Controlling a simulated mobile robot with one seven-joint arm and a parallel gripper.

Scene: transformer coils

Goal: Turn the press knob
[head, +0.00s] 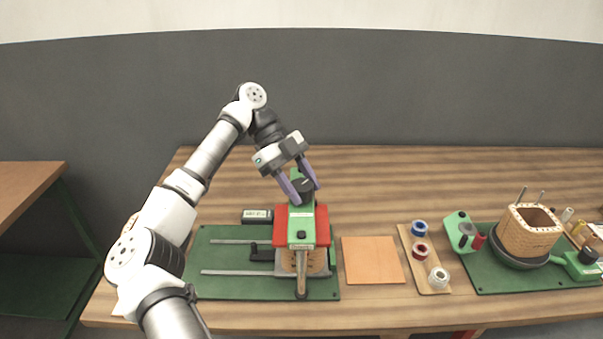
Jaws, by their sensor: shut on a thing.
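The press (301,228) is a green and red machine on a green base plate (232,289), left of the table's middle. A dark round knob (303,186) sits at the far end of its green top. My gripper (303,187) reaches down to it from the upper left, with its two purple fingers on either side of the knob. The fingers are shut on the knob. Parts of the knob are hidden behind the fingers.
A small display box (257,216) is left of the press. An orange-brown sheet (372,261), a board with wire spools (424,258) and a wound coil (529,231) on a green plate stand to the right. The back of the table is clear.

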